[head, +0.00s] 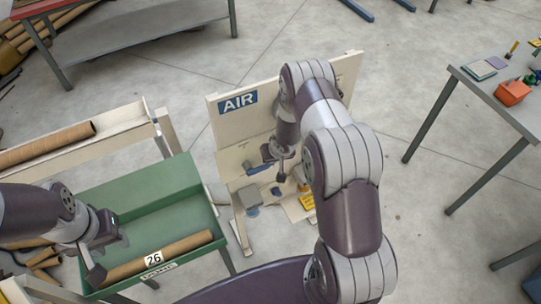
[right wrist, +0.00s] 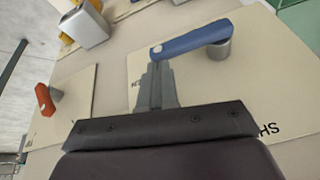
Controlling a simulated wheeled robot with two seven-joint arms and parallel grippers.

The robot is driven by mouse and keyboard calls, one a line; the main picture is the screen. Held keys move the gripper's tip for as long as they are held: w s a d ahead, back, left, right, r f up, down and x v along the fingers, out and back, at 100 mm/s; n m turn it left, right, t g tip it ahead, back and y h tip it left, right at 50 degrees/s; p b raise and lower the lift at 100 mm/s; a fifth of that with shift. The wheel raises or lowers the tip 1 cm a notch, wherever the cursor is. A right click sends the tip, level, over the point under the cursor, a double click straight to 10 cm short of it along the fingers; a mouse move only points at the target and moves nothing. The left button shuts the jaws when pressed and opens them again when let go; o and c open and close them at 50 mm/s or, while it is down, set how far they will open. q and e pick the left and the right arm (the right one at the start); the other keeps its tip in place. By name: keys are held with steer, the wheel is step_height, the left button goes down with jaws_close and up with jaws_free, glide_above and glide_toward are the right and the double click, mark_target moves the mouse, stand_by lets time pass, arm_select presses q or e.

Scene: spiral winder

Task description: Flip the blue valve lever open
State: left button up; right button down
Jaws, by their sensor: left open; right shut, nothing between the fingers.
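The blue valve lever (right wrist: 195,40) lies across a cream plate in the right wrist view, with its grey pivot (right wrist: 218,49) at its right end. My right gripper (right wrist: 158,68) is shut and empty. Its fingertips are close to the lever's free left end; I cannot tell whether they touch. In the head view, the right gripper (head: 281,172) is in front of the AIR board (head: 225,125), and the lever (head: 258,169) shows just left of it. My left gripper (head: 108,257) is open and empty over the green tray (head: 150,190).
A red-orange handle (right wrist: 45,99) and a grey block (right wrist: 85,25) are on the panel beside the lever. Partly hidden lettering is on the plate. A cardboard tube (head: 160,257) lies in the tray. A table with an orange bin (head: 513,92) stands at the right.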

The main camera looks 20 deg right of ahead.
arm_select(q)
steer(key=shift+s+a+f, duration=0.15)
steer(key=shift+s+f, duration=0.05)
steer(key=shift+s, duration=0.15)
arm_select(e)
steer(key=shift+s+d+f, duration=0.2)
steer(key=shift+s+f, duration=0.1)
steer(key=shift+f, duration=0.35)
arm_select(q)
steer(key=shift+s+f, duration=0.1)
arm_select(e)
steer(key=shift+s+f, duration=0.3)
steer(key=shift+s, duration=0.05)
arm_select(q)
steer(key=r+p, duration=0.1)
steer(key=d+r+p, duration=0.1)
steer(key=r+p, duration=0.1)
steer(key=shift+s+r, duration=0.2)
steer(key=shift+r, duration=0.05)
arm_select(e)
steer(key=s+d+r, duration=0.2)
steer(key=d+r, duration=0.6)
steer(key=r, duration=0.2)
steer(key=shift+s, duration=0.2)
arm_select(q)
steer(key=shift+w, duration=0.15)
arm_select(e)
steer(key=shift+w+d+f, duration=0.1)
